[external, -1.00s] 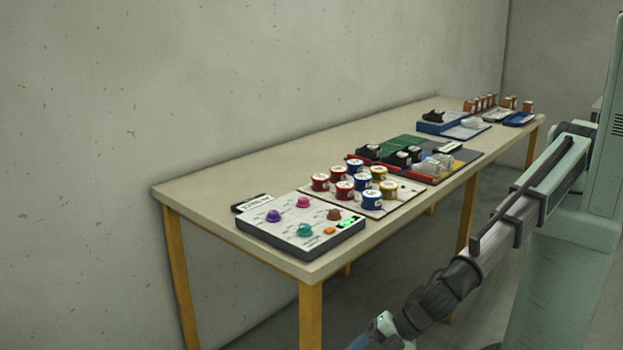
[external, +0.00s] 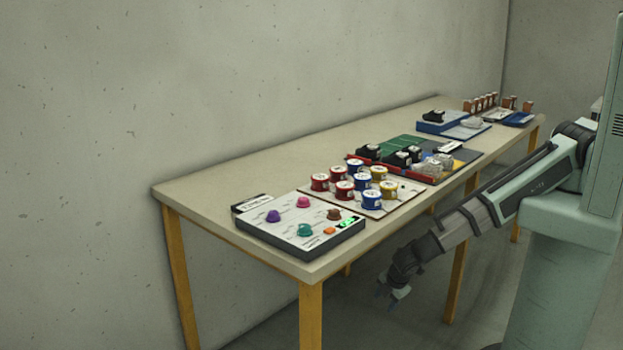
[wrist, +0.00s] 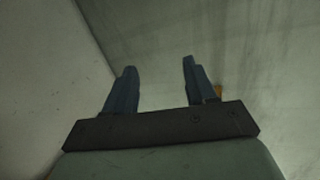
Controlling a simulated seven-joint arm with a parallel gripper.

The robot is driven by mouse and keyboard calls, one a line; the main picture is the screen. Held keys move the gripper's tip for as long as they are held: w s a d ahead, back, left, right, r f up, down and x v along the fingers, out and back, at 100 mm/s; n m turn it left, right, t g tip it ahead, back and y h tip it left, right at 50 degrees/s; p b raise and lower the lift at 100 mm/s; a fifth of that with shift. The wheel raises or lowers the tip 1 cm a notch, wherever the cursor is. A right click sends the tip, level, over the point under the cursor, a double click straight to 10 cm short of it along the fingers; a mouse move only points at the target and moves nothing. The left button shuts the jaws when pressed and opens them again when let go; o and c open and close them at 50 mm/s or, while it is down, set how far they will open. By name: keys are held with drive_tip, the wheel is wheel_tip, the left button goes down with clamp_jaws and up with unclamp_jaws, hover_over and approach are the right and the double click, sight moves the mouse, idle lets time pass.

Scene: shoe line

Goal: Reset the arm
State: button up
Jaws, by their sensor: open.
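My gripper (external: 393,293) hangs low in front of the table's front edge in the external view, below the height of the tabletop. In the wrist view my gripper (wrist: 157,80) shows two dark blue fingers spread apart with nothing between them. Past the fingers are bare grey floor and wall. My arm reaches left and down from its column at the right of the external view.
A long table (external: 205,202) stands along the wall. On it are a knob panel (external: 290,236), several red, blue and yellow cans (external: 343,190), a red tray with dark items (external: 420,178), and blue trays (external: 440,126) farther back. Floor before the table is clear.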

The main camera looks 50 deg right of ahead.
drive_tip(key=s+d+f+m+g+h, duration=0.1)
drive_tip(key=s+d+f+m+g, duration=0.2)
drive_tip(key=d, duration=1)
drive_tip(key=d+f+m+g+h, duration=0.1)
drive_tip(key=d+f+m+g, duration=0.2)
drive_tip(key=d, duration=0.9)
drive_tip(key=s+d+m+g+y, duration=0.3)
drive_tip(key=s+d+m, duration=0.7)
drive_tip(key=s+d, duration=0.5)
drive_tip(key=shift+s+g+y, duration=0.3)
drive_tip(key=shift+s+g, duration=0.5)
drive_tip(key=shift+g, duration=0.1)
drive_tip(key=shift+f, duration=0.15)
